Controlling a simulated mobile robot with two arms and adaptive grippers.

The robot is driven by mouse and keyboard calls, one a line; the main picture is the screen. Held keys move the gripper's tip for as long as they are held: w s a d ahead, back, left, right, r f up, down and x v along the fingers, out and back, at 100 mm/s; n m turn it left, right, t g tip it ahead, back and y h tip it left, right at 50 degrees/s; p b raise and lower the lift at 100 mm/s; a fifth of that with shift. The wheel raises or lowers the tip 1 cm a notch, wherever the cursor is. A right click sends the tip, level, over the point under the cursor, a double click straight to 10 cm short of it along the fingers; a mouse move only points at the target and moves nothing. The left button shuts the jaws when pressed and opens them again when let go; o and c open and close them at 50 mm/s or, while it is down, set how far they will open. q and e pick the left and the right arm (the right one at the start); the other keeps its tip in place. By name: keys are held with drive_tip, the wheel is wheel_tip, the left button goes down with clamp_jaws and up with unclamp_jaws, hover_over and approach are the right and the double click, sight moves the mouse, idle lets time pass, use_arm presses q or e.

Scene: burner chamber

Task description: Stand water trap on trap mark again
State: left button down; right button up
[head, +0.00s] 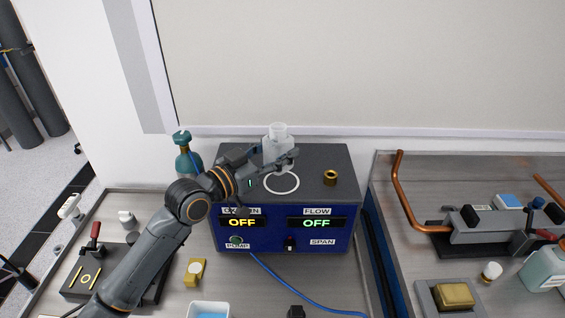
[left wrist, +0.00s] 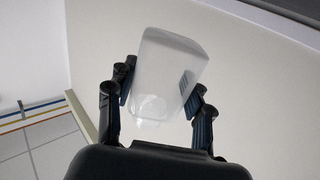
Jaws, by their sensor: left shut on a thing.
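The water trap (head: 278,145), a clear whitish bottle with a narrower top, stands near upright above the back part of the blue analyser box (head: 330,165). My left gripper (head: 279,164) is shut on its lower part. In the left wrist view the trap (left wrist: 168,70) sits between the two fingers of the left gripper (left wrist: 163,95). The trap mark, a white ring (head: 281,192), is on the box's dark top, just in front of and below the trap in the picture. I cannot tell whether the trap's base touches the box top. My right gripper is not in view.
A brass ring-shaped fitting (head: 330,177) stands on the box top, right of the mark. A teal gas bottle (head: 187,160) is behind my left arm. A pale wall (head: 400,60) rises behind. A blue hose (head: 290,293) runs along the bench in front.

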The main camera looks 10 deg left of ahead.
use_arm(q)
drive_tip(key=w+f, duration=0.1)
drive_tip(key=f, duration=0.1)
drive_tip(key=w+f, duration=0.2)
drive_tip(key=shift+a, duration=0.1)
drive_tip(key=f, duration=0.3)
drive_tip(key=shift+w+f+p, duration=0.1)
drive_tip(key=shift+w+p, duration=0.15)
drive_tip(key=shift+p, duration=0.05)
drive_tip(key=shift+f, duration=0.15)
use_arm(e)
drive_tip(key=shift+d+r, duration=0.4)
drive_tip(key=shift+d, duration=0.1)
use_arm(q)
drive_tip(key=shift+f, duration=0.25)
drive_tip(key=c, duration=0.6)
unclamp_jaws()
drive_tip(key=shift+o, duration=0.2)
drive_tip(key=shift+r, duration=0.1)
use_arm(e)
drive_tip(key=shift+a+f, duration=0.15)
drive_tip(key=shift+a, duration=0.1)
use_arm(q)
drive_tip(key=shift+s+r, duration=0.1)
drive_tip(key=shift+r, duration=0.05)
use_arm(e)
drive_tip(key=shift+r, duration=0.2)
